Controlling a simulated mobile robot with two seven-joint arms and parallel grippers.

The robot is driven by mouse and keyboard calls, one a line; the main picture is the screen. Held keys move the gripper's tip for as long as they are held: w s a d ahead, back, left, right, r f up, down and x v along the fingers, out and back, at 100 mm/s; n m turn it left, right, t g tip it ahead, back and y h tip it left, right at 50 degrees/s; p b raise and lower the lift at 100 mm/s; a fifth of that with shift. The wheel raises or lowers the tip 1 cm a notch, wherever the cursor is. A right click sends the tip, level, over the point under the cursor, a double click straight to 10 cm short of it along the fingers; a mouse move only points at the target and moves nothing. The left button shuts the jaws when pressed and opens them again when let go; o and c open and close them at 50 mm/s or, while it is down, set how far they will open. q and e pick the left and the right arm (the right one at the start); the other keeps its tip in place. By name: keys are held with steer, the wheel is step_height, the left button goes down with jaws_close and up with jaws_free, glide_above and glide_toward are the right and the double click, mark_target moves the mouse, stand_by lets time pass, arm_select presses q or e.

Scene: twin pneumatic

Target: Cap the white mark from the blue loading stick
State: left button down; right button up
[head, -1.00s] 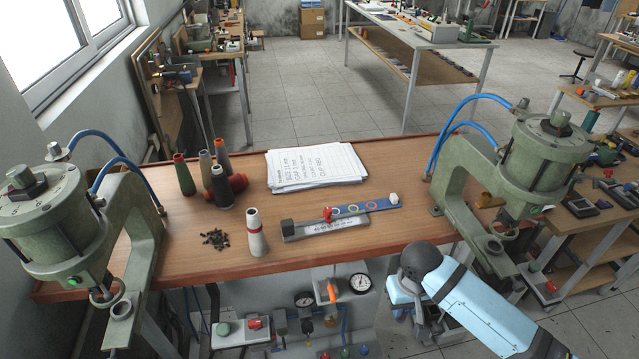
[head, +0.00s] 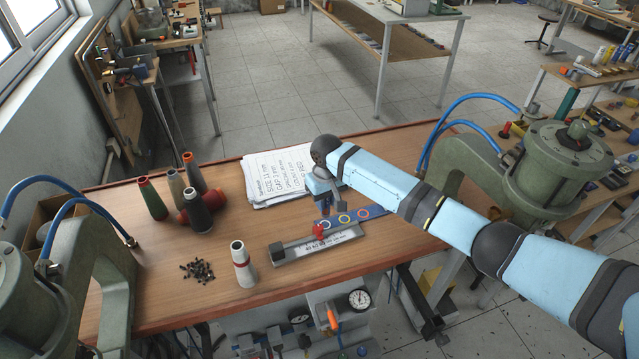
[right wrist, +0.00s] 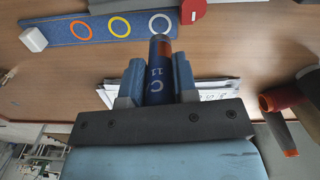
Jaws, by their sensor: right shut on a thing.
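My right gripper (head: 326,197) is above the back edge of a blue strip (head: 379,211) with white, yellow and orange rings. The white ring (head: 325,224) also shows in the head view, just below my gripper. My left gripper is out of view.
A grey gauge (head: 318,245) with a red slider lies in front of the strip. A white cone (head: 243,264), small black pieces (head: 197,271), several coloured cones (head: 152,198) and papers (head: 268,180) share the table. Green presses (head: 563,165) stand at both sides.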

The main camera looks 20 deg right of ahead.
steer(key=shift+w, duration=0.35)
steer(key=shift+s+r, duration=0.1)
steer(key=shift+s, duration=0.2)
steer(key=shift+r+p, duration=0.15)
steer(key=shift+p, duration=0.65)
step_height(320, 180, down, 3)
steer(key=shift+r+b, duration=0.2)
steer(key=shift+b, duration=0.25)
steer(key=shift+f, duration=0.9)
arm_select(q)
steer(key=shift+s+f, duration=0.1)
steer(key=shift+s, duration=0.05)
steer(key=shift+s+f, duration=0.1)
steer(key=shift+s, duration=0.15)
